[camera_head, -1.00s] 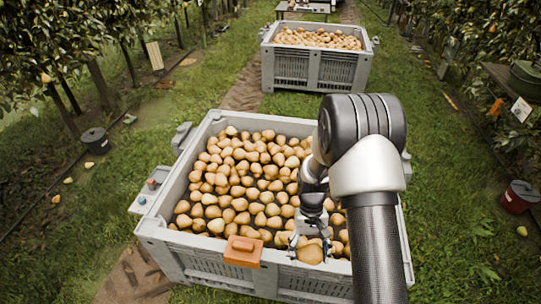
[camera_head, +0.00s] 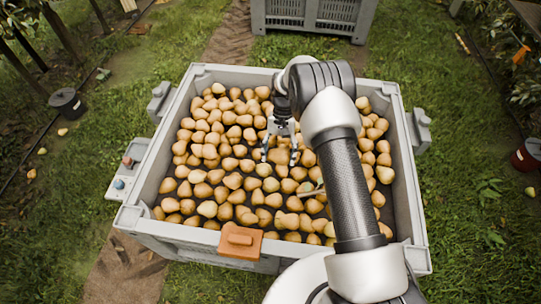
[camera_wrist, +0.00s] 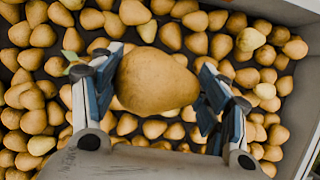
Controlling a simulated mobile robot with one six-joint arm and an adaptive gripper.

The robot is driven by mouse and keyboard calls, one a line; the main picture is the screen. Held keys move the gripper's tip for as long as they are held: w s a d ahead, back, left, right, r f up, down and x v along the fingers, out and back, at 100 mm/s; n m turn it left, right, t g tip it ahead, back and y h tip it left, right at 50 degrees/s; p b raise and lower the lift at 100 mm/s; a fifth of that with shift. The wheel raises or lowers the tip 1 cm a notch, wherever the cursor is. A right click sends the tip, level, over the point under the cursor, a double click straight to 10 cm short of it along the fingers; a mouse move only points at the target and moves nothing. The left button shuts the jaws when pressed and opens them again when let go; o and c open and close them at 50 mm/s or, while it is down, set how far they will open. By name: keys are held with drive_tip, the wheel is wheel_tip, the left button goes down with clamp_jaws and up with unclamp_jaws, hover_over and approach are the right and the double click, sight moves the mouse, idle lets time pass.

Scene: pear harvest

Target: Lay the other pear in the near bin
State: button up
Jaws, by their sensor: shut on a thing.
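My gripper (camera_head: 280,160) is shut on a large yellow-brown pear (camera_wrist: 155,82), which fills the space between the two fingers in the wrist view. The fingers press on its left and right sides. The near bin (camera_head: 137,190) is a grey crate with many pears in it. My gripper is over the middle to back part of this bin, above the heap. How much gap there is between the held pear and the heap is hard to tell. My arm hides part of the bin's right side.
An orange block (camera_head: 240,242) sits on the bin's front rim. A second grey bin (camera_head: 312,14) stands behind on the grass. A dark bucket (camera_head: 67,103) is at the left and a red bucket (camera_head: 527,155) at the right. A small brown stick-like piece (camera_head: 312,192) lies on the heap.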

sight(270, 153)
drive_tip(key=w+a+f, duration=0.1)
drive_tip(key=w+a+b, duration=0.1)
drive_tip(key=shift+w+a+f+m, duration=0.1)
drive_tip(key=shift+a+f+m, duration=0.2)
drive_tip(key=shift+a+f, duration=0.05)
drive_tip(key=shift+w+a+f, duration=0.1)
drive_tip(key=shift+f, duration=0.1)
wheel_tip(270, 153, down, 10)
drive_tip(key=b, duration=0.4)
drive_tip(key=shift+r+b, duration=0.25)
drive_tip(key=shift+b, duration=0.05)
drive_tip(key=shift+s+a+p, duration=0.1)
drive_tip(key=shift+s+p, duration=0.25)
drive_tip(key=shift+s, duration=0.05)
drive_tip(key=shift+f+b, duration=0.35)
drive_tip(key=shift+f, duration=4.45)
drive_tip(key=shift+f, duration=0.15)
